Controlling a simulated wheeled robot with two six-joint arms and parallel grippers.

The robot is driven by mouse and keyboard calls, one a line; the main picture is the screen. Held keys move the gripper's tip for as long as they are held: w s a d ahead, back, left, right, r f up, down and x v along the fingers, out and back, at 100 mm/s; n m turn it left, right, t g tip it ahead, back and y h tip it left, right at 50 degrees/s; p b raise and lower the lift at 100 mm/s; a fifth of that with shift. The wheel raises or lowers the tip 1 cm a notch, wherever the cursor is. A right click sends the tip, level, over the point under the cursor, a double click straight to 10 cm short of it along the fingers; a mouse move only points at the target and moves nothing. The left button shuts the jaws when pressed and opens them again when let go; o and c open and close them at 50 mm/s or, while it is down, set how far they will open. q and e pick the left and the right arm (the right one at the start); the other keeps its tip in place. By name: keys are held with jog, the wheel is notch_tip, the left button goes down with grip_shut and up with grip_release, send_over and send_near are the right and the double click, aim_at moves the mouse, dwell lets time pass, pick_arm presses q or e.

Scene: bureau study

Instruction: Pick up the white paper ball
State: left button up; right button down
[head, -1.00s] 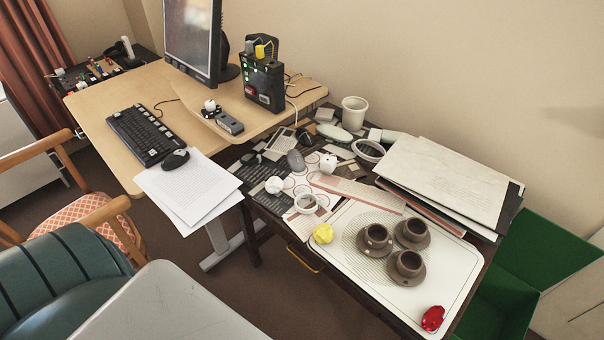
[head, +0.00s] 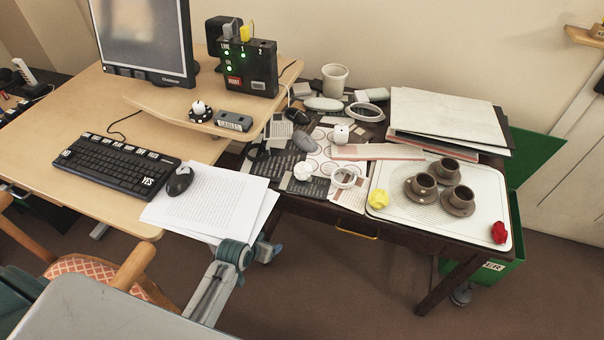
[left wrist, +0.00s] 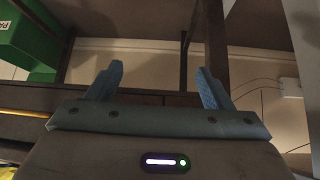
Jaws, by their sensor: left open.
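My left gripper (head: 268,249) is low in front of that table, beneath the paper sheets' corner and apart from the ball. In the left wrist view my left gripper (left wrist: 160,78) has its two blue fingers spread, with nothing between them. The ball does not show in that view. My right gripper is not in view.
A yellow ball (head: 378,198), a red ball (head: 499,232) and brown cups (head: 424,184) are on the white tray (head: 402,214). Paper sheets (head: 205,195) overhang the desk's front edge.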

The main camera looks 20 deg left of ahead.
pick_arm(q)
jog(key=w+d+r+t+h, duration=0.15)
jog(key=w+r, duration=0.35)
jog(key=r, duration=0.8)
jog(key=m+t, duration=0.1)
jog(key=t, duration=0.1)
send_near(299, 172)
notch_tip(299, 172, down, 3)
jog(key=w, duration=0.1)
jog(key=w+r, duration=0.1)
jog(key=shift+w+a+t+b, duration=0.2)
jog(key=shift+w+t+b, duration=0.05)
jog(key=shift+w+b, duration=0.15)
jog(key=x, duration=0.3)
jog(key=shift+w+d+f, duration=0.35)
jog(key=shift+w, duration=0.3)
jog(key=x, duration=0.3)
jog(key=shift+w+d+p, duration=0.25)
jog(key=shift+d+p, duration=0.05)
jog(key=shift+d, duration=0.05)
jog(key=shift+w+d+f, duration=0.1)
jog(key=shift+w+f, duration=0.25)
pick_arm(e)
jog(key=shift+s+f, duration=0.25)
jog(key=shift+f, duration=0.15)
